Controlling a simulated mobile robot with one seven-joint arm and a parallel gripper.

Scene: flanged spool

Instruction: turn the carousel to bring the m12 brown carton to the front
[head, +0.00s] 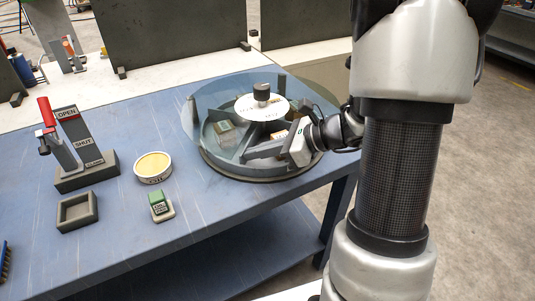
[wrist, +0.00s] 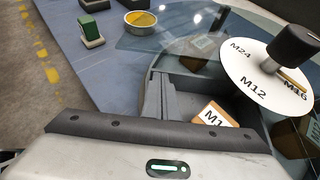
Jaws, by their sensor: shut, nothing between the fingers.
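The carousel (head: 205,160) is a round dark tray with divider walls under a clear cover, at the right end of the blue table. A white disc (head: 262,108) with a dark knob tops it; in the wrist view the disc (wrist: 250,82) reads M24, M12 and M16. A brown carton (wrist: 213,115) with a white label starting "M1" lies in a compartment beside my gripper; the rest of its label is hidden. My gripper (head: 265,149) is shut and empty, reaching in low from the right at the carousel's near side. I cannot tell whether it touches a divider.
A lighter carton (head: 224,128) sits in the carousel's left part. Left of the carousel stand a round yellow-topped tin (head: 153,167), a green block on a pale base (head: 159,206), an empty square tray (head: 77,212) and a red-handled OPEN/SHUT lever (head: 62,140). Grey panels stand behind.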

